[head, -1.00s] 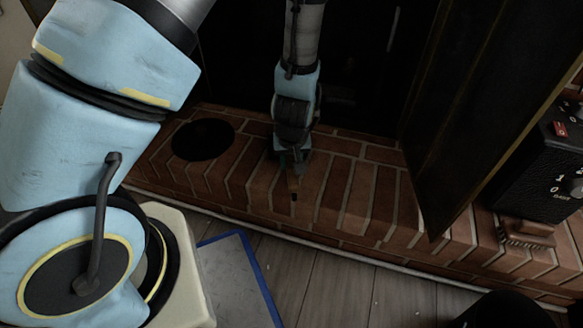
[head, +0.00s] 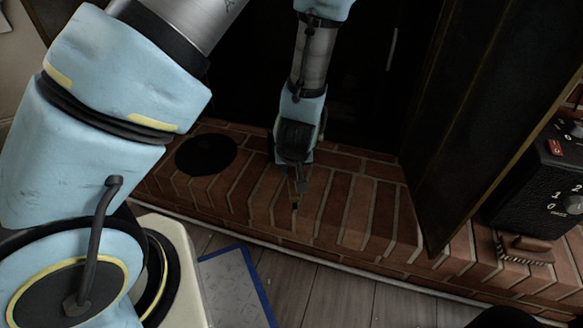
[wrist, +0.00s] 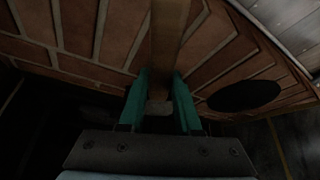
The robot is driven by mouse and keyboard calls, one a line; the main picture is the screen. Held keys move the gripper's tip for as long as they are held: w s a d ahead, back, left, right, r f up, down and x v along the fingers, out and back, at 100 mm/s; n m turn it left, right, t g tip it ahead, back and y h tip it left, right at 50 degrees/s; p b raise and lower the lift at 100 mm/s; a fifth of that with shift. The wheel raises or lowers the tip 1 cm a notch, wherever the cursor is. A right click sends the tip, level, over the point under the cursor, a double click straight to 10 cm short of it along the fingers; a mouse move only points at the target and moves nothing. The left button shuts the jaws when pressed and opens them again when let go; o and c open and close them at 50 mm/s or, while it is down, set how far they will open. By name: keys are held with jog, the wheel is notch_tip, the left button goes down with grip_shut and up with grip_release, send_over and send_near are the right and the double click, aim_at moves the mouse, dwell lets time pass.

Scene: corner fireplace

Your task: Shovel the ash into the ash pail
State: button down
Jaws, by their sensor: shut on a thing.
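My gripper (head: 298,182) is low over the front of the brick hearth (head: 345,215), in front of the dark fireplace opening. In the wrist view its teal fingers (wrist: 160,98) are shut on a brown wooden handle (wrist: 168,40). A small dark tip shows below the gripper in the head view; I cannot tell if it belongs to the handled tool. The tool's far end is not clear in either view. A flat-looking black round thing (head: 206,154) is on the hearth left of my gripper; I cannot tell whether it is the pail. No ash can be made out.
An open dark door panel (head: 480,110) stands right of my gripper. Right of it are a black box with dials (head: 545,185) and a small wooden-backed brush (head: 525,248). A black rounded object (head: 505,317) is cut off at the bottom edge. A blue-edged grey mat (head: 235,285) lies on the floor.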

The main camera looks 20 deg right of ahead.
jog(key=shift+w+p+v, duration=0.2)
jog(key=shift+p+v, duration=1.35)
jog(key=shift+v, duration=0.55)
jog(key=shift+r, duration=0.1)
